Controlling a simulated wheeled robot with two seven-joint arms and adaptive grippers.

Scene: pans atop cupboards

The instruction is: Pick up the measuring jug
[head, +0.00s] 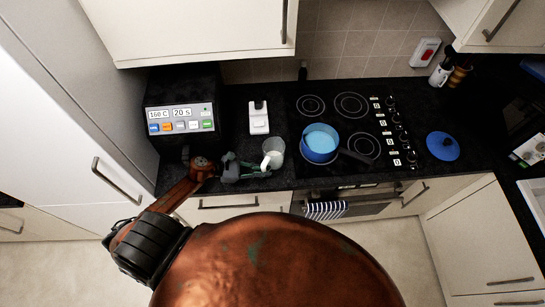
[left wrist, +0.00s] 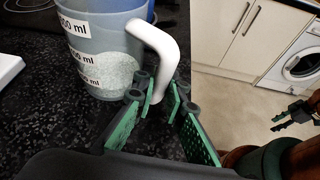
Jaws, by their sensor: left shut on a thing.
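The measuring jug (head: 275,147) stands on the dark worktop near its front edge, left of the hob. It is translucent, with a white handle and printed ml labels; the left wrist view shows it close up (left wrist: 95,45), with whitish contents low inside. My left gripper (head: 262,167) reaches in from the left and is shut on the jug's handle. In the left wrist view its green-padded fingers (left wrist: 168,108) sit around the handle's lower part. What seems to be my right gripper (left wrist: 296,116) shows at the right edge of that view, over the floor; its jaws are unclear.
A blue pan (head: 320,142) with light blue contents stands on the hob (head: 345,105), right of the jug. A white device (head: 258,117) stands behind the jug. A dark appliance (head: 180,110) with a display is at the left. A blue lid (head: 442,146) lies right of the hob.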

